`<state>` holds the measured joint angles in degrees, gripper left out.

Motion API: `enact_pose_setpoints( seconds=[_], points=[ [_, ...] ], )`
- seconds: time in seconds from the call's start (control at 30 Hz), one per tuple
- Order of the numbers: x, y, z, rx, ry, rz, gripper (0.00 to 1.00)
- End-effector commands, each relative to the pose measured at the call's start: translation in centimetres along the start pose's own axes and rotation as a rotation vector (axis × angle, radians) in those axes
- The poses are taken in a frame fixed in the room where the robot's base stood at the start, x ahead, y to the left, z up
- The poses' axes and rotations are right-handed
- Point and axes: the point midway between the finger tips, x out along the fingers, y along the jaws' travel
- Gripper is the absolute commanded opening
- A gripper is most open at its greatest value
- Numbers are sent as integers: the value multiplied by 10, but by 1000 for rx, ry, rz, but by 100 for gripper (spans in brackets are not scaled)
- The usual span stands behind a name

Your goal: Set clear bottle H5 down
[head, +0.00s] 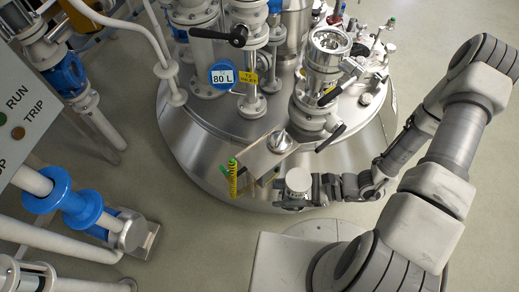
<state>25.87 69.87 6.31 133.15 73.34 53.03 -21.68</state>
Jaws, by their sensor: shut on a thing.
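My gripper (292,203) is at the end of my arm, in front of the steel vessel's lower side. It is shut on a pale round-topped thing (298,179), seen from above, which I take to be clear bottle H5. No label on it can be read, and its lower part is hidden by the top and the gripper. It is just right of and in front of a flat metal block (262,157). I cannot tell whether its base touches anything.
The large steel vessel (190,140) carries pipes, valves and a sight-glass fitting (328,50). A yellow tag with green-tipped parts (233,182) is at the block's left edge. A grey RUN/TRIP panel (25,115) and blue-flanged pipes (70,200) stand left. Open floor (190,245) lies between.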

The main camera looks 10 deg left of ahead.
Motion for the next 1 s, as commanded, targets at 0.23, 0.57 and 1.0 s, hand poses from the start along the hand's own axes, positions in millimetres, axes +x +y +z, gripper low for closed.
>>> enact_pose_setpoints(
  seconds=[0.23, 0.57, 1.0],
  points=[
    [5, -2, 0, -5, -1, 8, 0],
    [49, -67, 16, -11, -1, 9, 0],
    [91, -133, 36, -5, -1, 7, 0]
  ],
)
